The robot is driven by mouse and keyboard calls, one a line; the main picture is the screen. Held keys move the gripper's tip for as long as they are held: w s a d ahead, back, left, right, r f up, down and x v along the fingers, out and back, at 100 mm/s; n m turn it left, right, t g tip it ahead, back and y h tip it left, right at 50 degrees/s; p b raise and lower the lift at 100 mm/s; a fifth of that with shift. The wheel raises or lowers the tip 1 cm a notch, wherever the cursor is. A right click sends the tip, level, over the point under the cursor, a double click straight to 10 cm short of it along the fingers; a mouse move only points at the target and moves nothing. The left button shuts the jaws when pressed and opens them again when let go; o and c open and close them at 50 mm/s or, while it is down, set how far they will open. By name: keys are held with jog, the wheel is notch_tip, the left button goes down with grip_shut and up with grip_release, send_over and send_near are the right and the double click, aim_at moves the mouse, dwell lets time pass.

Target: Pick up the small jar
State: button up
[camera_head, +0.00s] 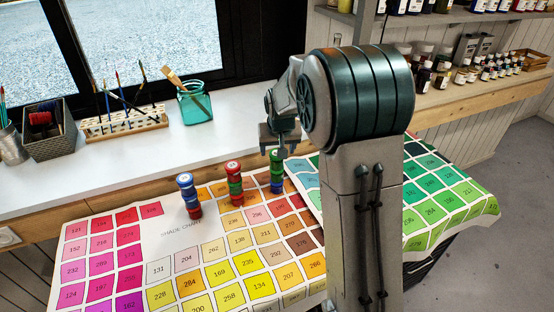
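Three small upright jar-like pieces with coloured bands stand on the shade chart (180,250). The left piece (188,195) is blue above and red below. The middle piece (234,184) has red and green bands. The right piece (277,172) is blue and green, partly behind my gripper. I cannot tell which one is the small jar. My gripper (280,151) points down just above the right piece, with no clear sign of holding it. Its fingers are small and partly hidden, so its opening is unclear.
A teal jar (195,107) with brushes, a wooden brush rack (125,124) and a dark basket (48,130) stand on the white counter (130,165) behind. Shelves (480,90) with several paint bottles are at right. My arm hides part of the chart.

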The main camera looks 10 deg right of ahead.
aim_at(277, 160)
jog(key=shift+p+x, duration=0.55)
jog(key=shift+x, duration=2.9)
jog(key=shift+r, duration=0.1)
jog(key=c, duration=1.1)
